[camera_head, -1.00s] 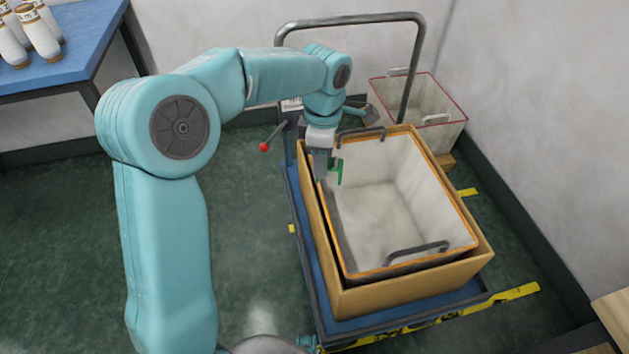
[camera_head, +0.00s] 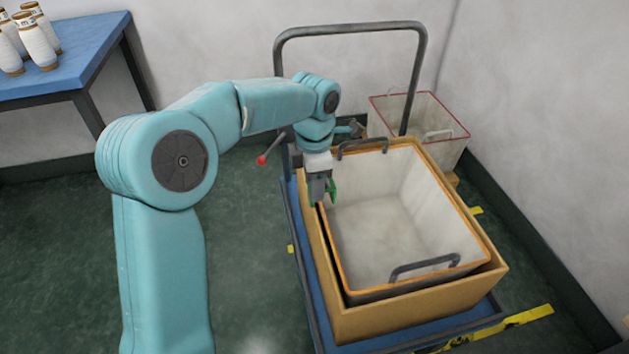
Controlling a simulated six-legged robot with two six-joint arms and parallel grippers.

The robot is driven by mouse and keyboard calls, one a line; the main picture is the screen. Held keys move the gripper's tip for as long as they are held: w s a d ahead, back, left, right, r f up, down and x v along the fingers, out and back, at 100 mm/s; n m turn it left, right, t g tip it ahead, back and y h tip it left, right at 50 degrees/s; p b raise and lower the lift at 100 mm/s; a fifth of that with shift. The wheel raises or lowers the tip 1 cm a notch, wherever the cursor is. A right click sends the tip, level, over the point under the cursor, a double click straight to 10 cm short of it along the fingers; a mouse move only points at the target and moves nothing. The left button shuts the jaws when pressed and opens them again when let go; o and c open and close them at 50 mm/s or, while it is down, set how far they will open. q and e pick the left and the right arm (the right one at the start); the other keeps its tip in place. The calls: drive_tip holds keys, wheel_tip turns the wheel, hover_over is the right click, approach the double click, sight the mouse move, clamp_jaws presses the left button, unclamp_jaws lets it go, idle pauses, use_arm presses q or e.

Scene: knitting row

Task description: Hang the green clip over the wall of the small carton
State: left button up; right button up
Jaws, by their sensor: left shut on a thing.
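The green clip (camera_head: 332,190) is in my left gripper (camera_head: 321,198), in the head view. My left gripper is shut on it at the left wall of the small carton (camera_head: 400,309), near its back left corner. The carton is a tan cardboard box with a grey, orange-rimmed bin (camera_head: 385,225) standing inside it. The clip appears in front of the bin's left rim. I cannot tell whether it touches the rim or the carton wall. The gripper's fingers hide part of the clip. My right gripper is not in view.
The carton stands on a blue cart (camera_head: 290,215) with a tall grey handle (camera_head: 350,30). A red-rimmed bin (camera_head: 415,115) stands behind it by the wall. A blue table (camera_head: 80,55) with white cones is at upper left. The floor to the left is clear.

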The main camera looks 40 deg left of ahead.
use_arm(q)
drive_tip(key=b, duration=0.5)
hover_over(314, 217)
drive_tip(key=shift+w+f, duration=0.2)
drive_tip(key=shift+f, duration=2.65)
drive_tip(key=shift+f+b, duration=0.75)
drive_tip(key=shift+f, duration=0.2)
drive_tip(key=shift+a+f, duration=0.1)
drive_tip(key=shift+f, duration=0.4)
drive_tip(key=shift+s+f+b, duration=0.1)
drive_tip(key=shift+f+b, duration=0.05)
drive_tip(key=shift+b, duration=0.2)
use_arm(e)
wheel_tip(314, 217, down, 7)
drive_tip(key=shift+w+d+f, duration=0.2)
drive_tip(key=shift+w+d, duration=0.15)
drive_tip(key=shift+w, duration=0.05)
use_arm(q)
drive_tip(key=shift+f, duration=0.1)
drive_tip(key=o, duration=1.1)
drive_tip(key=shift+f, duration=0.1)
wheel_tip(314, 217, up, 17)
drive_tip(key=p, duration=0.7)
drive_tip(key=shift+r, duration=0.2)
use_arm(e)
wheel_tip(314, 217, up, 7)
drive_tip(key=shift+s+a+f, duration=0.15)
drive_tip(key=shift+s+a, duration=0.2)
